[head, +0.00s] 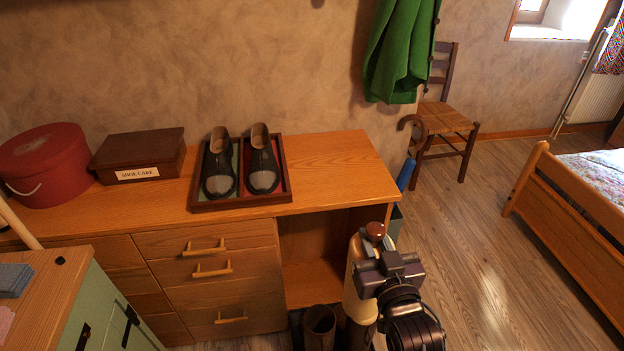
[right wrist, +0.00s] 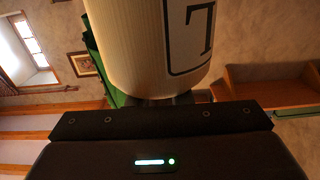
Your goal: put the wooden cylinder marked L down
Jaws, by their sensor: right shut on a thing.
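The wooden cylinder marked L (head: 356,290) is pale, with a red-brown knob on top, and stands roughly upright in the head view. My right gripper (head: 372,271) is shut on its upper part. In the right wrist view the cylinder (right wrist: 140,45) fills the top middle, with the framed letter L turned on its side. Below it a brown boot (head: 319,325) stands with its open shaft up. A second dark boot shaft shows partly under the cylinder; I cannot tell whether the cylinder touches or enters it. My left gripper is out of view.
The wooden dresser (head: 335,165) has an open bay (head: 310,245) beside the drawers. On top are a shoe tray (head: 240,203) with dark shoes, a brown box (head: 138,155) and a red round box (head: 45,165). A green cabinet (head: 115,315) stands front left. Floor at right is clear.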

